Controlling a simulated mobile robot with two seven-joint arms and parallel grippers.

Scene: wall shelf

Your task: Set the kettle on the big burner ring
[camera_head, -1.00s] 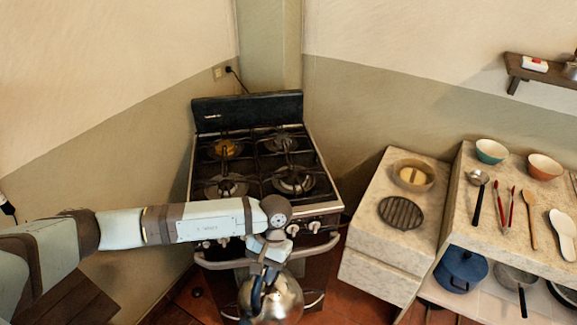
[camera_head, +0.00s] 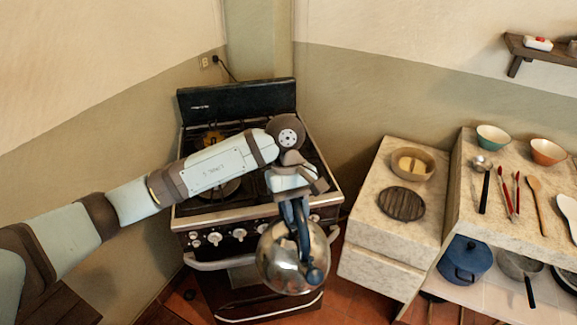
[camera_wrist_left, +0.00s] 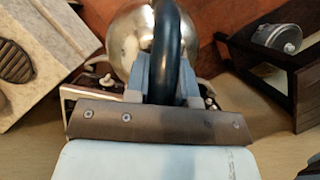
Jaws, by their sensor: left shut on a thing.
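A shiny metal kettle (camera_head: 280,265) with a dark handle hangs from my left gripper (camera_head: 300,228) in front of the stove. My left gripper is shut on the kettle's handle, which shows between the fingers in the left wrist view (camera_wrist_left: 172,50). The black stove (camera_head: 215,215) has several burners under dark grates on its top. A left front burner (camera_head: 222,188) shows partly beside my arm. A back left burner (camera_head: 212,140) with a yellowish centre also shows. My arm hides much of the right side of the cooktop. My right gripper is not in view.
A marble counter (camera_head: 375,240) right of the stove carries a bowl (camera_head: 412,163) and a round dark trivet (camera_head: 401,203). Farther right, another counter holds two bowls and utensils, with a blue pot (camera_head: 465,260) below. The stove's front oven handle (camera_head: 210,264) sticks out near the kettle.

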